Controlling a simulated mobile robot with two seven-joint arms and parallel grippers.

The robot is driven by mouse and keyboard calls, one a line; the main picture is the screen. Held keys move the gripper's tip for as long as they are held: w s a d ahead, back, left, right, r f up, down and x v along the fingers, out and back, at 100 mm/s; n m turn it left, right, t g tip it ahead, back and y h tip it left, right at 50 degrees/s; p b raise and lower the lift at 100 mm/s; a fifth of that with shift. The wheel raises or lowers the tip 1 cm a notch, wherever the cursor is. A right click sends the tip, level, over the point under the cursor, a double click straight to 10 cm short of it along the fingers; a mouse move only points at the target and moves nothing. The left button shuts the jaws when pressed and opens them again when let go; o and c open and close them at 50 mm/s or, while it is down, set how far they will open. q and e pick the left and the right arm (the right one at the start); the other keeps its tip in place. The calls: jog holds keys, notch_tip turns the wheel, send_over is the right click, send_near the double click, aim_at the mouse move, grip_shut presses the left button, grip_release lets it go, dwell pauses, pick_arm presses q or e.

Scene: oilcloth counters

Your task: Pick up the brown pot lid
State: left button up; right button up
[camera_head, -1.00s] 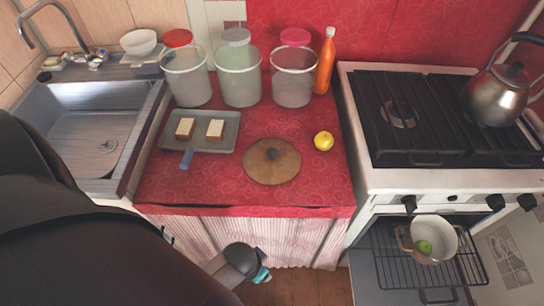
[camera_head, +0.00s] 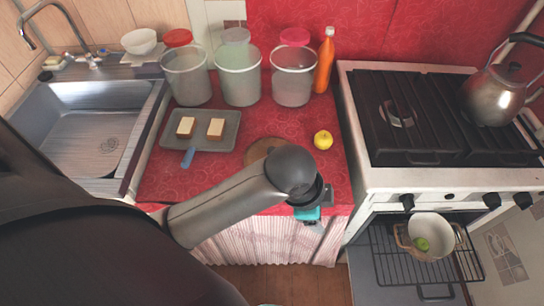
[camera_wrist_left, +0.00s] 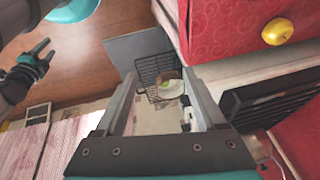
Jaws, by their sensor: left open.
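The brown pot lid (camera_head: 259,149) lies flat on the red counter. My left arm hides most of it in the head view, and only its far left part shows. My left gripper (camera_head: 310,215) is at the counter's front edge, to the right of and nearer than the lid. In the left wrist view my left gripper (camera_wrist_left: 160,85) is open with nothing between its fingers, and it faces the oven side. The lid does not show there. A dark gripper with teal parts, apparently my right gripper (camera_wrist_left: 40,58), shows at the left of that view; its jaw state is unclear.
A tray (camera_head: 226,140) with bread stands left of the lid, a yellow apple (camera_head: 323,140) right of it. Jars (camera_head: 240,85) and an orange bottle (camera_head: 326,65) stand behind. Right is the stove (camera_head: 420,180), its oven open with a pot (camera_head: 433,228) on the rack.

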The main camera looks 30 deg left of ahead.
pick_arm(q)
jog(key=w+m, duration=0.3)
jog(key=m, duration=0.1)
jog(key=m+g+y, duration=0.2)
jog(key=m+y, duration=0.3)
jog(key=m, duration=0.1)
send_near(273, 148)
jog(key=f+b, duration=0.1)
jog(key=s+f+b, duration=0.1)
jog(key=f, duration=0.1)
jog(key=shift+a+f, duration=0.15)
jog(key=shift+f, duration=0.1)
jog(key=shift+w+b+x, duration=0.15)
jog(key=shift+b+x, duration=0.45)
jog(key=shift+x, duration=0.7)
jog(key=shift+w+b+x, duration=0.2)
jog(key=shift+b+x, duration=0.35)
jog(key=shift+x, duration=0.8)
jog(key=shift+a+r, duration=0.15)
grip_shut()
